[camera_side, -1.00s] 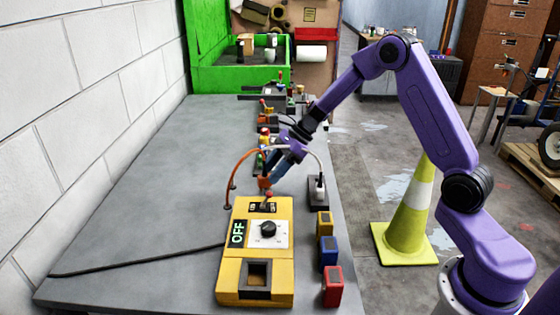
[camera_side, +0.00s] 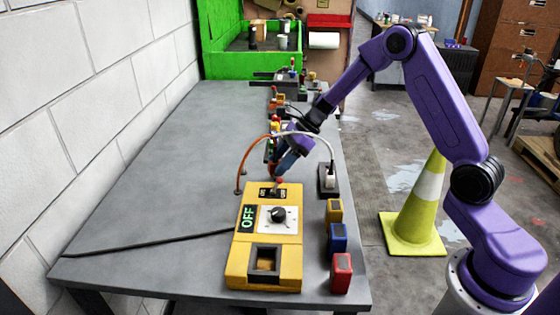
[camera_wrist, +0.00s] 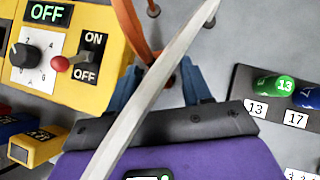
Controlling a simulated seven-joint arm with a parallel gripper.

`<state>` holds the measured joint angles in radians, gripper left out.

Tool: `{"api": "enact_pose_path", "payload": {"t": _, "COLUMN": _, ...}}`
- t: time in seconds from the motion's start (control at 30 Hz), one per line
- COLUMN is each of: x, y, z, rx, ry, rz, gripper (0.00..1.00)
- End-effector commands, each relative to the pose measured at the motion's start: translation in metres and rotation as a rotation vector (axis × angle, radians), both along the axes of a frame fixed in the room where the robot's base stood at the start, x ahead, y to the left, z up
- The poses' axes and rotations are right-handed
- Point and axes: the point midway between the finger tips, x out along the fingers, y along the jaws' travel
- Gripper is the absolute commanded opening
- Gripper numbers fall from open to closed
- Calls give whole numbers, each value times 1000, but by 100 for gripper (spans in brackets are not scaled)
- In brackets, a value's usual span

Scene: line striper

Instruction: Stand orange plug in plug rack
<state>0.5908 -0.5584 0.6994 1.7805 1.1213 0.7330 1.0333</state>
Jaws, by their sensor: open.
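The orange plug's cable (camera_side: 250,156) arcs from the table toward my gripper (camera_side: 279,170) in the side view. The orange cable (camera_wrist: 128,25) also runs down toward my fingers in the wrist view. The plug's body is not clear; a white cable (camera_wrist: 160,80) crosses in front of the space between my fingers. My gripper (camera_wrist: 160,93) is open, low behind the yellow box's switch, with the orange cable's end near it. A dark block (camera_side: 328,191), possibly the plug rack, stands right of my gripper and holds an upright white plug (camera_side: 329,172).
Yellow, blue and red blocks stand along the table's right edge. A dark board (camera_wrist: 250,95) holds numbered green and blue pieces. The table's left side is mostly clear apart from a black cable.

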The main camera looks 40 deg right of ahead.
Motion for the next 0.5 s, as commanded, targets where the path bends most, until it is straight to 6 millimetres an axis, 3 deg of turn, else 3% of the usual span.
{"api": "enact_pose_path", "payload": {"t": 0.17, "x": 0, "y": 1, "z": 0, "rx": 0, "ry": 0, "rz": 1, "gripper": 49}}
{"api": "enact_pose_path", "payload": {"t": 0.3, "x": 0, "y": 0, "z": 0, "rx": 0, "ry": 0, "rz": 1, "gripper": 3}}
{"api": "enact_pose_path", "payload": {"t": 0.5, "x": 0, "y": 0, "z": 0, "rx": 1, "ry": 0, "rz": 0, "gripper": 0}}
